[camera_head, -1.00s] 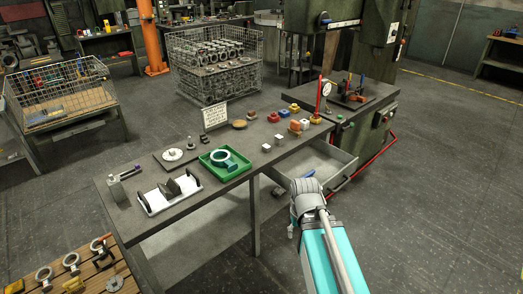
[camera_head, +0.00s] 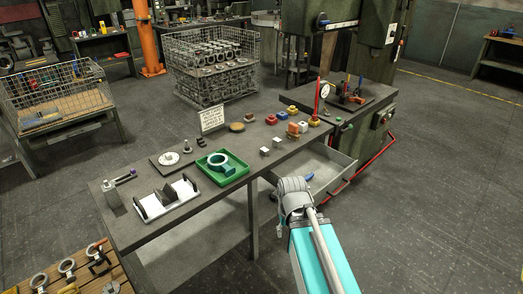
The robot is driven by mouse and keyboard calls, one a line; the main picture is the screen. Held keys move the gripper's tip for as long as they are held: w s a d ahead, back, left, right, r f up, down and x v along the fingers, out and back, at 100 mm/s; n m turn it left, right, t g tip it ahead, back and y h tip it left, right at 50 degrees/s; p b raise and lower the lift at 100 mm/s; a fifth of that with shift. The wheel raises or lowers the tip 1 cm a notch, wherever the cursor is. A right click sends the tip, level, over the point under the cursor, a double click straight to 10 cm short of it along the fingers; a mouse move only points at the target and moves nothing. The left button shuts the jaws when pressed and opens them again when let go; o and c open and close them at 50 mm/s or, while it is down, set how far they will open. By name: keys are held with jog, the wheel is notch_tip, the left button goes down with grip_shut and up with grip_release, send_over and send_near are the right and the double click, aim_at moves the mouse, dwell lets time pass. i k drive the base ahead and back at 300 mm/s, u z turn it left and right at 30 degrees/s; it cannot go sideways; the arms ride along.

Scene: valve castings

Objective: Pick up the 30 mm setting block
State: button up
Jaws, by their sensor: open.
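Two small pale metal cubes stand near the front edge of the bench: one nearer (camera_head: 264,151) and one just behind it to the right (camera_head: 277,142). They look like setting blocks, but no size marking is readable, so I cannot tell which is 30 mm. My gripper (camera_head: 282,218) shows only in small part below the grey wrist, in front of the bench and lower right of the cubes. It is well apart from them, with nothing seen in it. Its fingertips are mostly hidden.
The bench (camera_head: 145,237) also holds a green tray (camera_head: 237,179) with a ring casting, a white tray (camera_head: 148,212), a sign (camera_head: 212,118) and coloured blocks. An open drawer (camera_head: 340,180) juts out beside my wrist. Floor at right is clear.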

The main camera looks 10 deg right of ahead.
aim_at(264, 151)
jog(key=i, duration=0.9)
jog(key=z, duration=0.05)
